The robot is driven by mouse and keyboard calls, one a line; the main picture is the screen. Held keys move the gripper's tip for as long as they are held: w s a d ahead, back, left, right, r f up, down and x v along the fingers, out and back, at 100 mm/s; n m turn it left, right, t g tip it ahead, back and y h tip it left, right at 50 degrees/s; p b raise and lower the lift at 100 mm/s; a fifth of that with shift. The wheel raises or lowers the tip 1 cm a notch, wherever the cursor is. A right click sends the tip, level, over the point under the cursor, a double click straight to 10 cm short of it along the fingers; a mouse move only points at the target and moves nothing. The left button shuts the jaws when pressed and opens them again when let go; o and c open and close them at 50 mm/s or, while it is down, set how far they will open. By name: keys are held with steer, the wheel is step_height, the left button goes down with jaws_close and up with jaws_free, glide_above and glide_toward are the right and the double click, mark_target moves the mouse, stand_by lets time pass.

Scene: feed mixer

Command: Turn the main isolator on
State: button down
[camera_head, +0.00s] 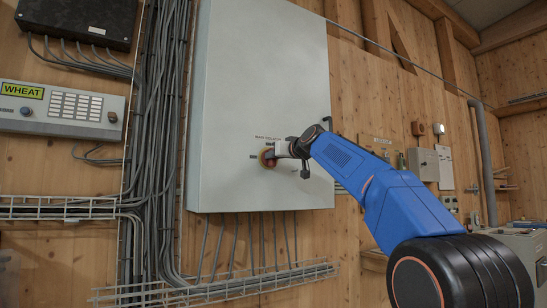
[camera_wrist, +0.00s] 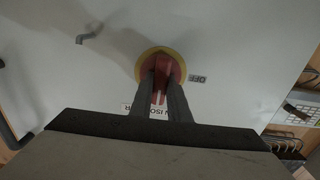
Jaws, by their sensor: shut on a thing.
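The main isolator (camera_head: 266,157) is a red rotary handle on a yellow disc, low on the front of a large grey cabinet (camera_head: 262,70). In the wrist view the red handle (camera_wrist: 162,72) sits between the two dark fingers of my gripper (camera_wrist: 161,88), which are shut on it. An "OFF" label (camera_wrist: 198,79) shows to the right of the disc in that view. Another label (camera_wrist: 160,110) is partly hidden behind the fingers. In the head view my gripper (camera_head: 276,155) reaches the isolator from the right and covers part of it.
Grey cables run down the cabinet's left side to wire trays (camera_head: 225,283) below it. A "WHEAT" control panel (camera_head: 62,108) is on the far left. Smaller boxes (camera_head: 424,163) hang on the wall at right.

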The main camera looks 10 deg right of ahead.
stand_by(0.5)
steer(key=c, duration=1.7)
jaws_free()
steer(key=shift+f, duration=0.1)
steer(key=v, duration=1.7)
steer(key=shift+s, duration=0.15)
